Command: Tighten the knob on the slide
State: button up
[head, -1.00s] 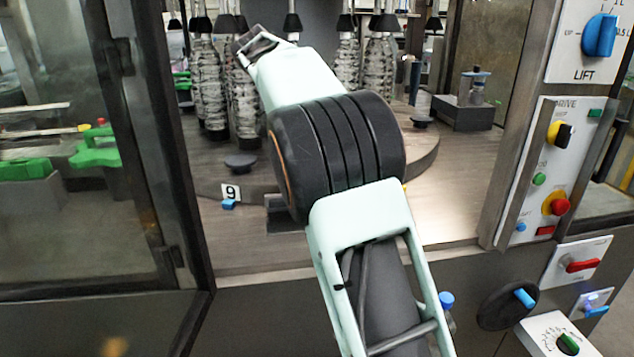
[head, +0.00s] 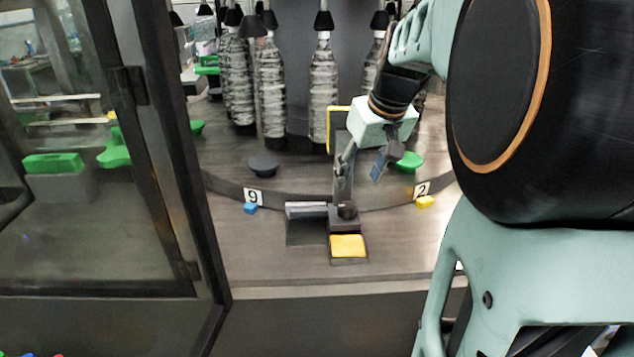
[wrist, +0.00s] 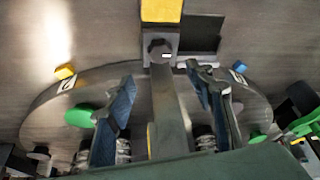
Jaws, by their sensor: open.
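The slide (head: 347,224) is a dark block on the grey deck at the front of the round table, with a yellow pad (head: 348,246) on its near end. The small dark knob (head: 347,210) sits on top of it; in the wrist view the knob (wrist: 158,48) is at upper centre, beyond my fingertips. A dark upright post (head: 342,182) rises behind the knob. My gripper (head: 363,166) is open, above and behind the knob. In the wrist view my gripper's fingers (wrist: 160,76) stand either side of the post, apart from the knob. Contact with the post cannot be told.
Several bottles (head: 271,90) hang behind the slide under black caps. Number plates 9 (head: 253,196) and 2 (head: 422,190) flank it, with a blue block (head: 250,209) and a yellow block (head: 426,202). A glass door (head: 95,150) stands left. The deck front is clear.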

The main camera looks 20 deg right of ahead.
aim_at(347, 205)
jog(key=x, duration=1)
jog(key=shift+w+f, duration=0.15)
jog(key=shift+f, duration=0.15)
jog(key=c, duration=1.2)
jog(key=shift+o, duration=0.2)
